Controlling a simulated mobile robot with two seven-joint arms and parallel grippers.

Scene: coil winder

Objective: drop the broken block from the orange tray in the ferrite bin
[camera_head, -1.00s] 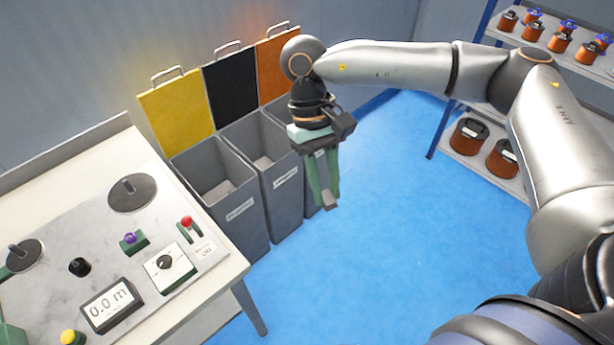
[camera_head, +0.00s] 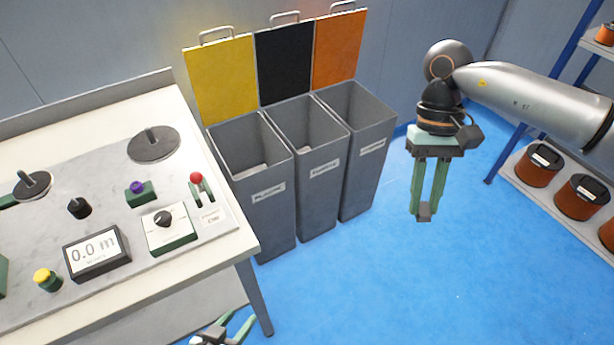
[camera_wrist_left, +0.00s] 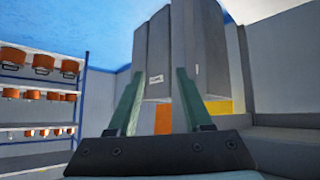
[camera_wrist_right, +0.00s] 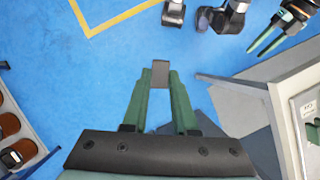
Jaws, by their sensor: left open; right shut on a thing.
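My right gripper (camera_head: 425,205) is shut on a small dark grey block (camera_head: 424,212), held at its fingertips in the air right of the bins. The block (camera_wrist_right: 160,70) also shows between the fingertips in the right wrist view. Three grey bins stand in a row: one by the yellow lid (camera_head: 268,205), a middle one by the black lid (camera_head: 318,185), and one by the orange lid (camera_head: 368,165). Their labels are too blurred to read surely. My left gripper (camera_head: 225,330) is open and empty, low at the bottom edge. The orange tray is not in view.
A workbench (camera_head: 185,265) with a control panel, meter display (camera_head: 97,253) and red-knobbed lever (camera_head: 197,180) stands at the left. A shelf with orange coils (camera_head: 540,165) is at the right. Blue floor (camera_head: 400,280) is open between them.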

